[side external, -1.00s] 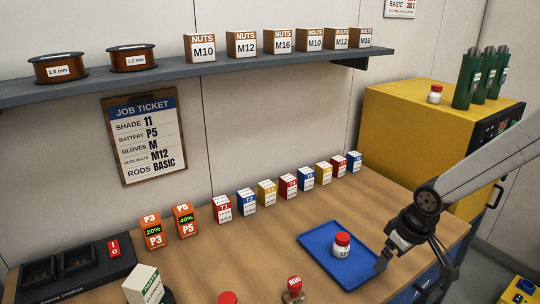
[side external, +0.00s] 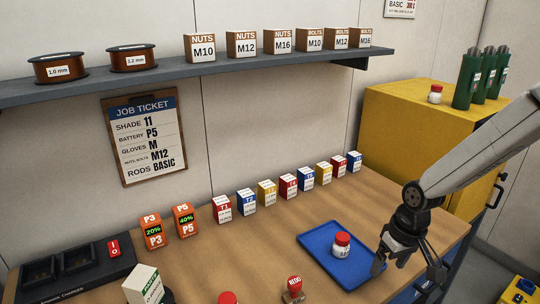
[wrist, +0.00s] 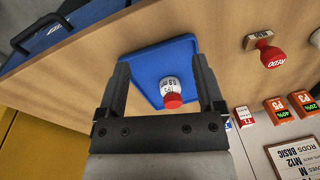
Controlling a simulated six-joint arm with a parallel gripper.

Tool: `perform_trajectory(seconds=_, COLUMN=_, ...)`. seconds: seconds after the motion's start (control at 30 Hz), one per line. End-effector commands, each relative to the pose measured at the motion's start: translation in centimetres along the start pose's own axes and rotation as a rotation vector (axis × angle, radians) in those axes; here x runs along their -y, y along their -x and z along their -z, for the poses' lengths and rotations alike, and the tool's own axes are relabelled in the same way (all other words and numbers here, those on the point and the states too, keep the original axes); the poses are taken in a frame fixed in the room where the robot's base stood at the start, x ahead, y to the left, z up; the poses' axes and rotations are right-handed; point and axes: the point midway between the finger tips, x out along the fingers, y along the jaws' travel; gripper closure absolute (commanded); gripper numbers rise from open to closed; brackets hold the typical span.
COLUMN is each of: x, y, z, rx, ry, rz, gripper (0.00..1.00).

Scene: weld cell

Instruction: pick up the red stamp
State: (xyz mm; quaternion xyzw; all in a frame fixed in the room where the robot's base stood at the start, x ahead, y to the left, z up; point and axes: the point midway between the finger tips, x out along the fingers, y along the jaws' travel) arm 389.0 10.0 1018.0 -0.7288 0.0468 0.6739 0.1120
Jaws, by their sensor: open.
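The red stamp (side external: 294,290), marked REDO, stands on the wooden bench at the bottom of the side view, left of the blue tray (side external: 318,259). In the wrist view the stamp (wrist: 270,54) has a red top and a wooden lower part and lies to the right, outside my fingers. My gripper (side external: 410,275) is open and empty, at the right of the blue tray and well away from the stamp. In the wrist view my gripper's fingers (wrist: 160,75) stand on both sides of the tray and a white jar with a red lid (wrist: 171,92).
The jar (side external: 341,245) stands on the tray. Several small coloured boxes (side external: 289,186) line the back of the bench. Another red-topped thing (side external: 228,298) is partly cut off at the bottom edge. A yellow cabinet (side external: 405,130) stands behind my arm. The bench between tray and boxes is clear.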

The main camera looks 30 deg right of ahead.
Motion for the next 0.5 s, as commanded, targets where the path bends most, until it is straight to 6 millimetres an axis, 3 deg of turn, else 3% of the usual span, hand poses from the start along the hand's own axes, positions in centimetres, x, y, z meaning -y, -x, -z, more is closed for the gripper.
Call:
perform_trajectory(seconds=0.3, x=3.3, y=-2.7, z=-0.5, rx=0.308, ry=-0.449, rz=0.159, gripper=0.14)
perform_trajectory(seconds=0.5, x=6.2, y=-3.9, z=0.3, rx=0.503, ry=-0.725, rz=0.288, gripper=0.14)
